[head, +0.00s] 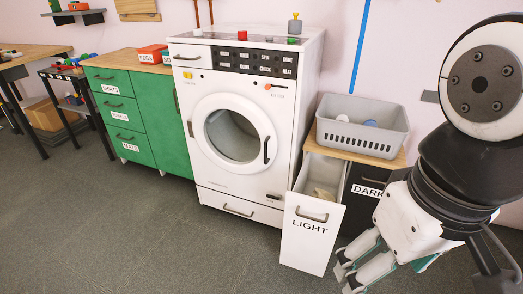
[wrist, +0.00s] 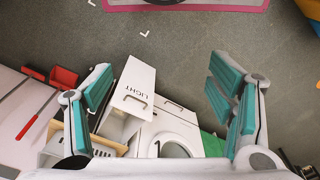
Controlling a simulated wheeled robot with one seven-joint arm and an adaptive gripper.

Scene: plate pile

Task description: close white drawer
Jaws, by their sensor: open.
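The white drawer (head: 307,244), labelled LIGHT, is pulled out from the low cabinet under the grey basket. Its front has a dark handle (head: 312,215), and something pale lies inside. In the wrist view the drawer front (wrist: 130,83) shows between my fingers, farther off, with its handle (wrist: 135,102). My gripper (head: 347,277) is open and empty, low to the right of the drawer front in the head view. Both spread fingers also show in the wrist view (wrist: 162,82). I see no contact with the drawer.
A dark drawer (head: 358,196) labelled DARK is beside the white one, partly hidden by my arm. A grey basket (head: 361,136) stands on the cabinet top. A white washing machine (head: 220,180) and green cabinet (head: 160,118) stand left. Floor in front is clear.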

